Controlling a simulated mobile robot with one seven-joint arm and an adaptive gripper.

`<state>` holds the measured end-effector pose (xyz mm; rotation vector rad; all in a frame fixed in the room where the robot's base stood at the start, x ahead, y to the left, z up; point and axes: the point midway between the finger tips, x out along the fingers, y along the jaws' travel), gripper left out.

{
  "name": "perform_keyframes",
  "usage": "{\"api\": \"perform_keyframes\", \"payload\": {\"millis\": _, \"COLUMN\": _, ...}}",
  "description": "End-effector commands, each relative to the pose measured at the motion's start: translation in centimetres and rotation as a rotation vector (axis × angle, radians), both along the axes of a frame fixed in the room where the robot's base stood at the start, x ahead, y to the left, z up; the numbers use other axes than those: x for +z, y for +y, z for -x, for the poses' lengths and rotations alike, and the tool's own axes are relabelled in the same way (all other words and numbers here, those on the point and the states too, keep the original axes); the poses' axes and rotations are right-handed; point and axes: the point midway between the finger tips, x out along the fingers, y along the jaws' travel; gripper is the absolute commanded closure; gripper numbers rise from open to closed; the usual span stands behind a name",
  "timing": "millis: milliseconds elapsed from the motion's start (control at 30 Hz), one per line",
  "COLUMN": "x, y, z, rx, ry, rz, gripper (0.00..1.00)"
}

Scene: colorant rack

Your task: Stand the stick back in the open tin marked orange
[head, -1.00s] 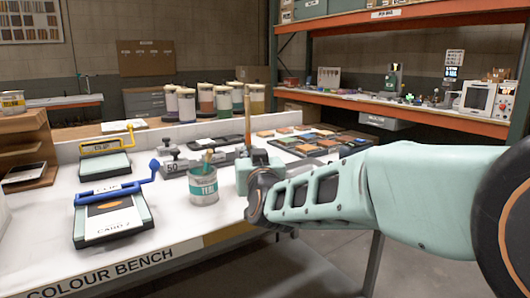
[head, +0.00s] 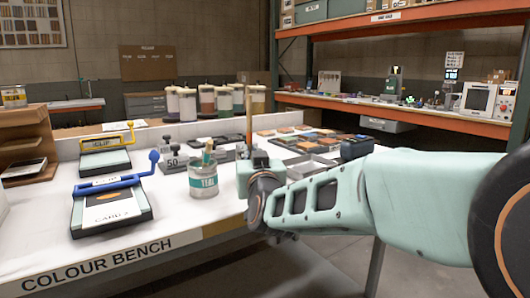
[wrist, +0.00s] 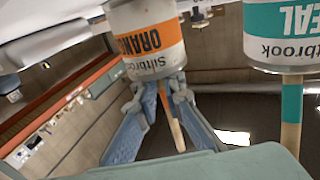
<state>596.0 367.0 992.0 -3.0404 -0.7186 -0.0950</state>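The wooden stick (head: 249,124) stands upright above my gripper in the head view. In the wrist view the stick (wrist: 173,122) lies between the two blue fingers of my gripper (wrist: 160,92), which are closed on it. The wrist picture is turned over, so tins are at its top. The orange-marked tin (wrist: 145,40) is right beside the fingertips there; my gripper and arm hide it in the head view. I cannot tell whether the stick's lower end is inside that tin. The teal tin (head: 203,181) stands to the left, with its own stick (head: 207,154) in it.
Weights (head: 175,160) stand behind the teal tin. Clamped card boards (head: 112,208) lie on the left. Colorant canisters (head: 206,103) stand at the back.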

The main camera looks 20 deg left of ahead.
Motion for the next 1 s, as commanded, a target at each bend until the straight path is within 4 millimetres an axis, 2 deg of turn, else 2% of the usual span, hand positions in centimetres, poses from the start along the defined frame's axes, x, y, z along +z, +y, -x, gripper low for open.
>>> {"api": "perform_keyframes", "payload": {"millis": 33, "x": -3.8, "y": -0.2, "z": 0.0, "rx": 0.004, "ry": 0.066, "rz": 0.03, "gripper": 0.83}}
{"api": "perform_keyframes", "payload": {"millis": 133, "x": -3.8, "y": -0.2, "z": -0.1, "rx": 0.003, "ry": 0.067, "rz": 0.03, "gripper": 0.72}}
{"api": "perform_keyframes", "payload": {"millis": 467, "x": -3.5, "y": -0.2, "z": -0.1, "rx": 0.003, "ry": 0.065, "rz": 0.029, "gripper": 0.71}}
{"api": "perform_keyframes", "payload": {"millis": 567, "x": -2.5, "y": -0.2, "z": 0.0, "rx": 0.003, "ry": 0.059, "rz": 0.027, "gripper": 0.71}}
{"api": "perform_keyframes", "payload": {"millis": 667, "x": -0.6, "y": -0.2, "z": 0.1, "rx": 0.002, "ry": 0.05, "rz": 0.022, "gripper": 0.71}}
{"api": "perform_keyframes", "payload": {"millis": 1000, "x": 7.4, "y": -0.4, "z": 0.3, "rx": -0.001, "ry": 0.009, "rz": 0.002, "gripper": 0.71}}
